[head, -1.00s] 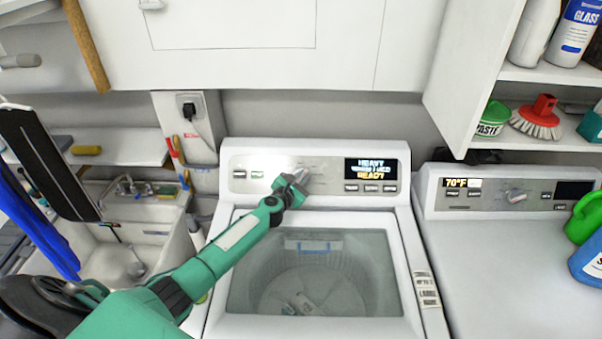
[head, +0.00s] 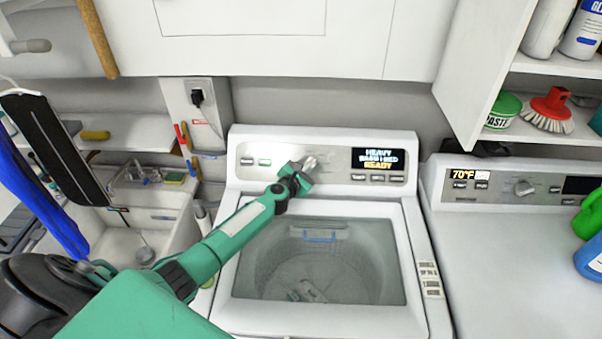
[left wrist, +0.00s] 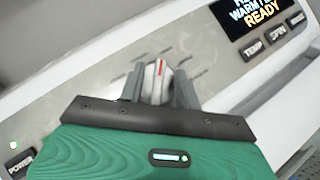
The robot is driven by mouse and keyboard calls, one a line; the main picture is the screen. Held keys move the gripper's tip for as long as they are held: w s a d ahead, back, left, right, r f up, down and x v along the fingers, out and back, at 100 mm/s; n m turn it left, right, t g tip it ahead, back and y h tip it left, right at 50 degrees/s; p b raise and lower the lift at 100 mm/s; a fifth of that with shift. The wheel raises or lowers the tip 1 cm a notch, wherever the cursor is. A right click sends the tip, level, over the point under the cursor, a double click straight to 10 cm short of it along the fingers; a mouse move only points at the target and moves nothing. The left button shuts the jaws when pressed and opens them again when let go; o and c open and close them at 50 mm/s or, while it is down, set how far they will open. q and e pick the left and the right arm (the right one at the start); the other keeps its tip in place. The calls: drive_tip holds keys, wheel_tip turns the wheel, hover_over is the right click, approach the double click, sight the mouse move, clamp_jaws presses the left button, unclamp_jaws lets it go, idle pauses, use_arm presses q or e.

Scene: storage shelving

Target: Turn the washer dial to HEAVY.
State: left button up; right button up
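The washer dial (left wrist: 159,78) is a light knob with a red pointer line. In the left wrist view it sits between the two fingers of my left gripper (left wrist: 160,90), which flank it closely and appear closed on its sides. In the head view my left gripper (head: 309,164) is at the washer's control panel and hides most of the dial. The washer display (head: 378,159) reads HEAVY on its top line and READY at the bottom; it also shows in the left wrist view (left wrist: 255,15). My right gripper is not in view.
The washer (head: 423,270) has a clear lid below the panel. A dryer (head: 500,260) with its own dial (head: 524,187) stands to the right. A cabinet (head: 290,50) hangs above, a shelf with bottles is upper right, and a sink (head: 130,245) is left.

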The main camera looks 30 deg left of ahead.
use_arm(q)
drive_tip(key=s+r, duration=0.1)
drive_tip(key=s, duration=1.2)
drive_tip(key=shift+s+r+p, duration=0.3)
drive_tip(key=shift+f, duration=0.1)
